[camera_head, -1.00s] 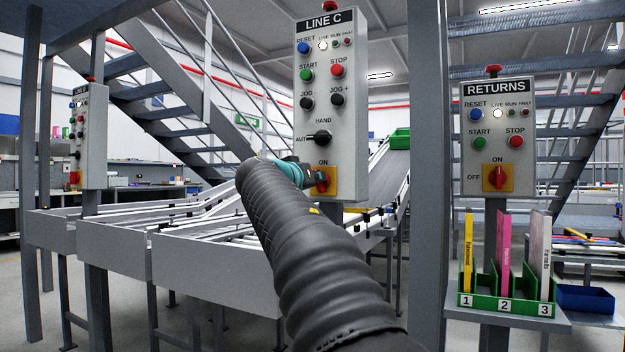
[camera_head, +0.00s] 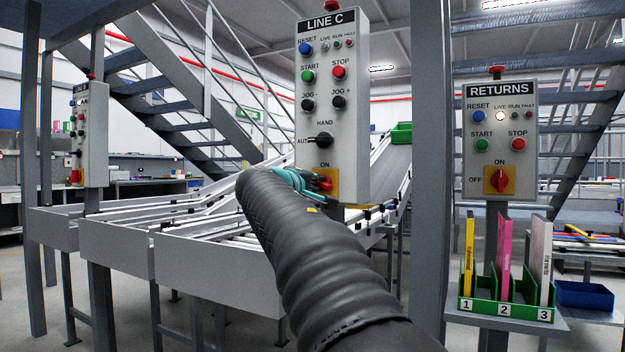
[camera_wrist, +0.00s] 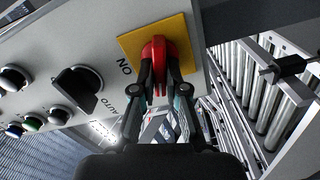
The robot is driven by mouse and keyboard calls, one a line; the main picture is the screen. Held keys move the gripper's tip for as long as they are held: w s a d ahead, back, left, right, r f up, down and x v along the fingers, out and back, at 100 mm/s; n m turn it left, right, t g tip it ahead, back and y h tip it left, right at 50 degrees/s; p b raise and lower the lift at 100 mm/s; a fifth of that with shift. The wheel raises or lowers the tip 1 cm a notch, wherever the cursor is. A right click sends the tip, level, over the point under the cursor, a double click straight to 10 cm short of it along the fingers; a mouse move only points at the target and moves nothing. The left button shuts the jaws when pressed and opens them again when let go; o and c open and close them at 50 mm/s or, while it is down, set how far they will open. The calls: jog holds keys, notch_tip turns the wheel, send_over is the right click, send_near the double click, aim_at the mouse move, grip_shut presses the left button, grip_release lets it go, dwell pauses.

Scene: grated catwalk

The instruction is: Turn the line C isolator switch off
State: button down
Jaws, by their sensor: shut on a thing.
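The line C panel (camera_head: 350,150) is a grey box on a post. Its isolator is a red handle (camera_head: 326,184) on a yellow plate (camera_head: 325,173), low on the panel below the word ON. In the wrist view the red handle (camera_wrist: 158,58) lies crosswise to the ON mark, along the panel's left-right line, on the yellow plate (camera_wrist: 130,42). My gripper (camera_wrist: 160,80) is shut on the handle, one finger on each side. The OFF mark is hidden. The panel's LIVE lamp (camera_head: 324,48) looks dark.
The RETURNS panel (camera_head: 499,145) stands at the right with its own red switch (camera_head: 497,181) and a lit LIVE lamp. Another panel (camera_head: 90,135) stands at the left. Conveyor rollers (camera_wrist: 270,110) lie beside the line C panel. A green binder rack (camera_head: 506,305) stands front right.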

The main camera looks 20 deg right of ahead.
jog(key=shift+d+n+p, duration=0.1)
jog(key=shift+n+p, duration=0.45)
jog(key=shift+n, duration=1.05)
jog(key=c, duration=1.2)
grip_release()
jog(key=shift+d, duration=0.15)
jog(key=v, duration=1.2)
